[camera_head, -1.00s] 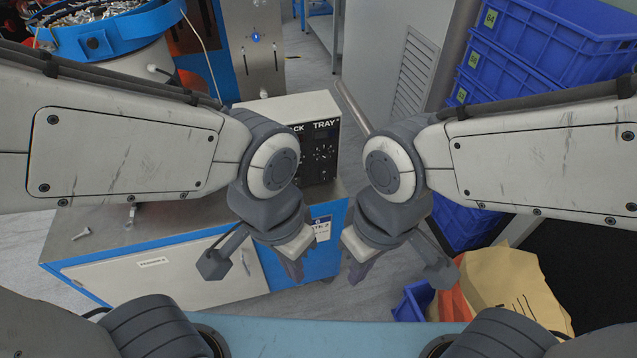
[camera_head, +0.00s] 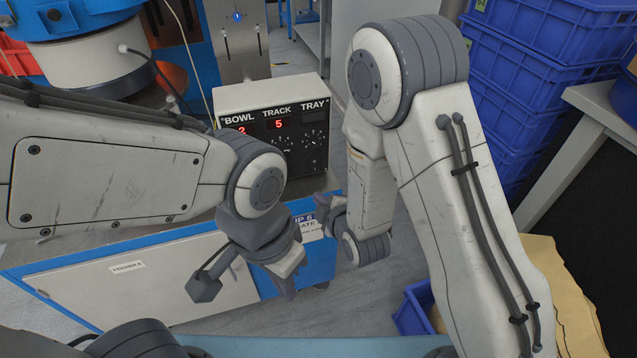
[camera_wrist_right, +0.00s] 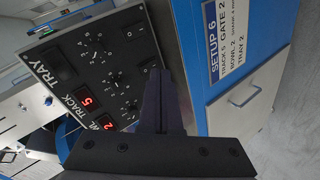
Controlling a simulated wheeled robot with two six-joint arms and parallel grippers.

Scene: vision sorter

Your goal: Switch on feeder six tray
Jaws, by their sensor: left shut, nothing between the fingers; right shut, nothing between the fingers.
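The feeder control box (camera_head: 285,140) stands on the blue-and-white cabinet, its black panel marked BOWL, TRACK and TRAY. BOWL reads 2 and TRACK (camera_wrist_right: 85,101) reads 5 in red. The TRAY display (camera_wrist_right: 62,65) is dark; the dials show in the right wrist view. My right gripper (camera_head: 326,207) is shut and empty, below and in front of the box's right side. Its fingers (camera_wrist_right: 163,100) cover part of the panel's lower edge; I cannot tell whether they touch it. My left gripper (camera_head: 292,280) is shut and empty, lower, in front of the cabinet.
A setup card (camera_wrist_right: 222,45) on the cabinet reads SETUP 6, TRACK 5, GATE 2, BOWL 2, TRAY 2. The cabinet door (camera_head: 150,280) is labelled as a feeder. Blue crates (camera_head: 530,90) are stacked at the right. A blue bin (camera_head: 412,310) stands on the floor.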

